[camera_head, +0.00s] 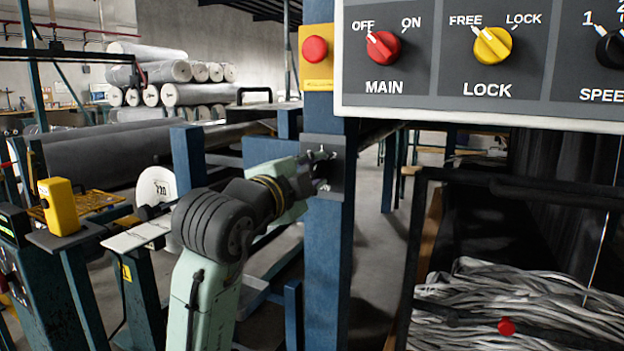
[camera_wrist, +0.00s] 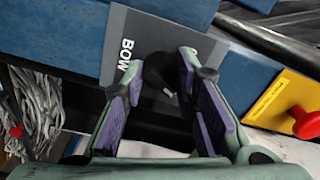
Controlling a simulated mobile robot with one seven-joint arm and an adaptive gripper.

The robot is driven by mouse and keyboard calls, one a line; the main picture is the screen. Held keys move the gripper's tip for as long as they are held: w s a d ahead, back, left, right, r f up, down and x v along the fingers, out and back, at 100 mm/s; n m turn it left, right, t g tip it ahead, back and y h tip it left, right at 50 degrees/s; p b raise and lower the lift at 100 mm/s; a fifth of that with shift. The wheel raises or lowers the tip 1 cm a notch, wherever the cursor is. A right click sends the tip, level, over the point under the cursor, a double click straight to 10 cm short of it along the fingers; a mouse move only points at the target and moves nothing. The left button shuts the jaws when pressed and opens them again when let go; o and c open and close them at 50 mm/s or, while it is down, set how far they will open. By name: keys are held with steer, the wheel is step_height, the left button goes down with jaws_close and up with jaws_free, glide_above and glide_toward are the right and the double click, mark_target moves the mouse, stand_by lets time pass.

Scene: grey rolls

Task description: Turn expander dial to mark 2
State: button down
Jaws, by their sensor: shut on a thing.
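A small grey dial plate (camera_head: 337,180) is fixed to the blue post. Faint white marks show at its top, too small to read. In the wrist view the plate (camera_wrist: 125,30) carries white lettering that begins "BOW"; the rest is hidden. A black dial (camera_wrist: 158,68) sits on this plate with a small white mark near its edge. My gripper (camera_head: 322,183) reaches the plate from the left and hides most of the dial in the head view. In the wrist view its two purple-padded fingers (camera_wrist: 170,75) are closed on the dial's sides. I cannot tell which mark the dial points at.
Above right is a panel with a red MAIN dial (camera_head: 383,48), a yellow LOCK dial (camera_head: 492,47) and a black SPEED dial (camera_head: 611,49). A red button on a yellow plate (camera_head: 316,50) is on the post above. A crate of grey strips (camera_head: 500,300) stands lower right.

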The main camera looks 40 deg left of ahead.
steer(key=shift+m+b, duration=0.45)
steer(key=shift+m, duration=1.25)
steer(key=c, duration=1.3)
jaws_free()
steer(key=v, duration=1.2)
steer(key=shift+r, duration=0.1)
